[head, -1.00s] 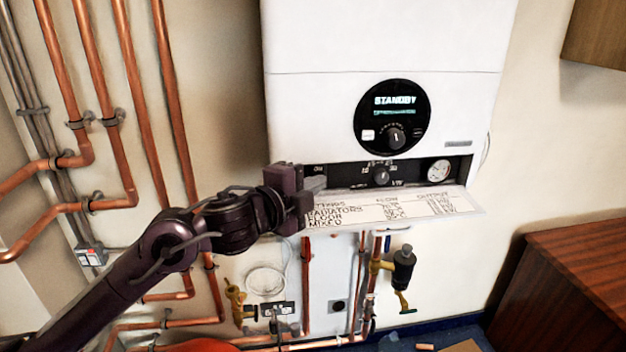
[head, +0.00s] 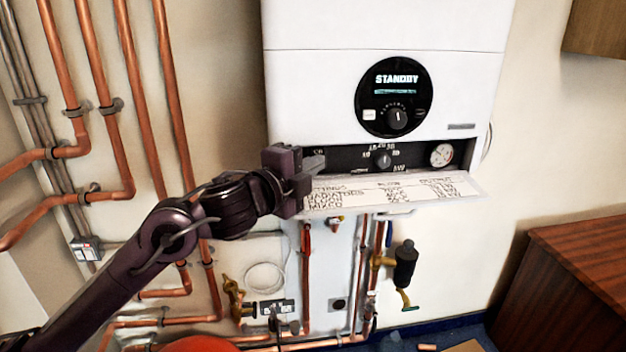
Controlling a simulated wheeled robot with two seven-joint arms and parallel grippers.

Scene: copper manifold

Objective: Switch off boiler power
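The white boiler (head: 385,28) hangs on the wall, its round black display (head: 397,95) reading STANDBY above a dial. Below it the front flap (head: 400,190) is folded down, with a printed settings table on it. Behind the flap is a black control panel (head: 345,158) with a grey knob (head: 381,158) in the middle and a pressure gauge (head: 441,154) at the right. My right gripper is out of view.
Copper pipes (head: 130,75) run up the wall at the left. A wooden cabinet (head: 570,260) stands at the lower right.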

